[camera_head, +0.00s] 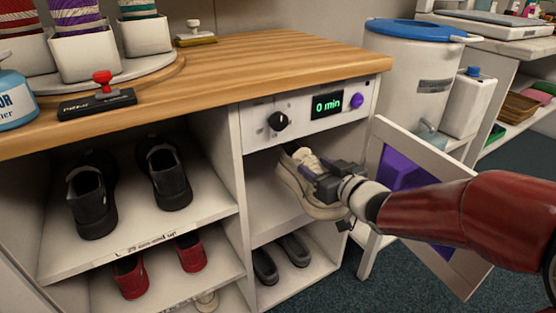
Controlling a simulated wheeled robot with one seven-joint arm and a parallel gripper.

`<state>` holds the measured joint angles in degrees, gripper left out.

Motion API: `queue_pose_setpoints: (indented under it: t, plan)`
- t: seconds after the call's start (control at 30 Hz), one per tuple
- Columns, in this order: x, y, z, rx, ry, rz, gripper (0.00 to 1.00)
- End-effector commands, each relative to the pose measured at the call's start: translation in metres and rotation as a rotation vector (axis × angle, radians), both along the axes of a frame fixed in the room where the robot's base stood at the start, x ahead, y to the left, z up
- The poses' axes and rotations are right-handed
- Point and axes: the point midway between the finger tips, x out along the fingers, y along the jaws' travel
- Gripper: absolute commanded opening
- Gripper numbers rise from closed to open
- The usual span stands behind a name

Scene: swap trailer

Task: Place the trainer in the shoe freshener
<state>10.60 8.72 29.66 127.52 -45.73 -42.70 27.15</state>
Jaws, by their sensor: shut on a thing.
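A cream trainer (297,176) is held by my gripper (325,180) at the mouth of the shoe freshener's compartment (268,180). My gripper is shut on the trainer; its fingertips are hard to make out against the shoe. The trainer's far end is inside the opening, above the compartment floor or close to it; I cannot tell whether it touches. The shoe freshener's panel (310,116) has a black knob and a green display reading "0 min". Its door (432,232) stands open to the right, partly behind my red arm.
Black shoes (165,175) and red shoes (190,253) stand on shelves to the left. Dark grey shoes (293,248) sit below the compartment. The wooden counter (240,65) is above. A white bin with a blue lid (415,75) stands behind the open door.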

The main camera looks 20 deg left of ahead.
Motion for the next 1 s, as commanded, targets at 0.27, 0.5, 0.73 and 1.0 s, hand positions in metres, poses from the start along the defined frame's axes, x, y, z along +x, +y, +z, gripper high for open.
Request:
queue_pose_setpoints:
  t: [0.27, 0.5, 0.73, 1.0]
  plan:
    - [0.044, 0.054, -0.002, 0.004, 0.000, 0.006, 0.00]
    - [0.085, 0.103, -0.002, 0.005, 0.001, 0.005, 0.00]
    - [0.119, 0.142, 0.000, 0.003, 0.000, 0.004, 0.00]
    - [0.123, 0.145, -0.022, 0.002, -0.001, 0.001, 0.00]
